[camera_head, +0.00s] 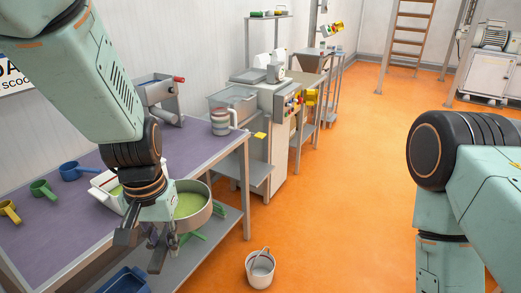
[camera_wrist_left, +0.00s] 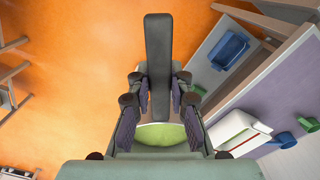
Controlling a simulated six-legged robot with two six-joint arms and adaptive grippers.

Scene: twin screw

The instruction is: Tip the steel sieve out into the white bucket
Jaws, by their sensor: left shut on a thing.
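The steel sieve (camera_head: 207,214) is a round steel pan with light green contents, at the front edge of the purple-topped table in the head view. It looks roughly level. My left gripper (camera_head: 158,238) is shut on it at its near left side, partly hiding it. In the left wrist view the green contents (camera_wrist_left: 160,134) show between the fingers (camera_wrist_left: 159,103), beyond the palm. The white bucket (camera_head: 260,272) stands upright on the orange floor, right of and below the sieve, apart from it. My right arm shows at the right, but its gripper is out of view.
On the table (camera_head: 50,232) stand a yellow scoop (camera_head: 9,211), a green scoop (camera_head: 43,189), a blue scoop (camera_head: 78,171) and a white container (camera_head: 104,184). A blue bin (camera_head: 125,281) is below. A steel machine (camera_head: 262,125) stands behind. The floor around the bucket is clear.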

